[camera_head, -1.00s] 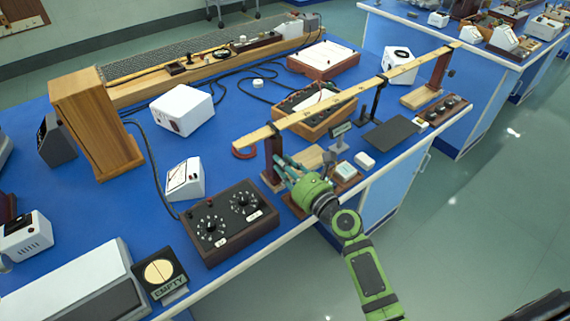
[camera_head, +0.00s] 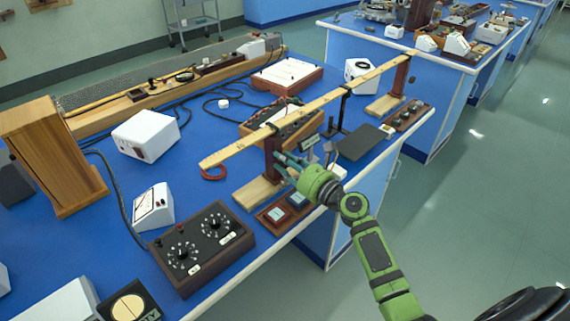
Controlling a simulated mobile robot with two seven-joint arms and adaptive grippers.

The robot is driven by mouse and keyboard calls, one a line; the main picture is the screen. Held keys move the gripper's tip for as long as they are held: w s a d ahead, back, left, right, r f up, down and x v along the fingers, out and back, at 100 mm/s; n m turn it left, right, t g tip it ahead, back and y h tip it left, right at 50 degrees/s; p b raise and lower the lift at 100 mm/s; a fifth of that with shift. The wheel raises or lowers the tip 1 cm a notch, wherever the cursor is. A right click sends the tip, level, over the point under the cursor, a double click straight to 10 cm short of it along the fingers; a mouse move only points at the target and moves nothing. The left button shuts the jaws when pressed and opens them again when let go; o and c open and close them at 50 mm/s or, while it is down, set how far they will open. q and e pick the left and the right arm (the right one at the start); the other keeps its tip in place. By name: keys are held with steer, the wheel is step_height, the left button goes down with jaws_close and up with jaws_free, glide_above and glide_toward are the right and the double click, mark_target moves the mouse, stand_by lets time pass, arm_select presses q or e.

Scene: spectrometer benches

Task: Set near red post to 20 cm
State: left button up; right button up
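The near red post (camera_head: 271,158) is dark red and stands upright on a pale wooden foot (camera_head: 256,193), under the near part of the long wooden scale beam (camera_head: 334,95). My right gripper (camera_head: 279,163), green with teal fingers, reaches the post from the right. Its fingers are at the post and seem shut on it, though the tips are partly hidden. The beam's graduations are too small to read. The far red post (camera_head: 401,75) stands under the beam's far end. My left gripper is not in view.
A red tray with small pads (camera_head: 265,224) lies in front of the post, near the table edge. A dark knob box (camera_head: 203,247) is at its lower left. A black stand (camera_head: 343,108) and dark plate (camera_head: 365,142) are to the right.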

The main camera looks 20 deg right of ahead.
stand_by(0.3)
steer(key=shift+s+d, duration=0.1)
steer(key=shift+s, duration=0.15)
steer(key=v, duration=1.1)
steer(key=shift+s, duration=0.25)
steer(key=shift+r, duration=0.1)
